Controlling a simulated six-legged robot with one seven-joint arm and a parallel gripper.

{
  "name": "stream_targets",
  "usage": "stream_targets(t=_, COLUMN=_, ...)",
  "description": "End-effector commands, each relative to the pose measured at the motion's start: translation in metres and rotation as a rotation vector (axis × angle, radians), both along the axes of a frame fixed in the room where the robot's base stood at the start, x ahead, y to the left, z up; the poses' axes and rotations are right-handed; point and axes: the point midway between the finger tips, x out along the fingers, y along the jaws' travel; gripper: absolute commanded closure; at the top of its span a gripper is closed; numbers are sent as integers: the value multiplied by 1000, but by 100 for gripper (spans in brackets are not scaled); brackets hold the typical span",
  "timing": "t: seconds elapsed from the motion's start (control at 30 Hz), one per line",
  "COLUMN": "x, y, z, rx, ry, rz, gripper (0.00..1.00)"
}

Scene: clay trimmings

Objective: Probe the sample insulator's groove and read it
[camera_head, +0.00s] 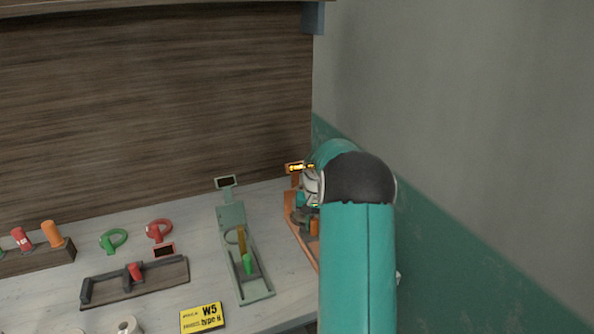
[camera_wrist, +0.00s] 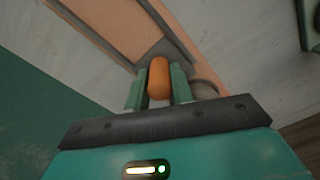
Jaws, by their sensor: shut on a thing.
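In the wrist view my gripper (camera_wrist: 158,88) is shut on an upright orange handle (camera_wrist: 158,72), with a green finger on each side of it. The handle is at an orange station (camera_wrist: 105,22) with a dark grey block behind it.
A green station (camera_head: 258,286) with a dark display stands to the left. A wall closes the right.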

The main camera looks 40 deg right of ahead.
Motion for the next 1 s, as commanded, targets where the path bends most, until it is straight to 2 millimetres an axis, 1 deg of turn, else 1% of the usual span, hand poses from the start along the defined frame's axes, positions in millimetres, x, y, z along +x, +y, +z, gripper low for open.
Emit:
stream_targets(t=0.03, x=-7, y=-1, z=-11, rx=9, ry=20, rz=-4, gripper=97)
stream_targets(t=0.47, x=-9, y=-1, z=-11, rx=8, ry=21, rz=-4, gripper=97)
stream_targets(t=1.0, x=-36, y=7, z=-10, rx=9, ry=20, rz=-6, gripper=97)
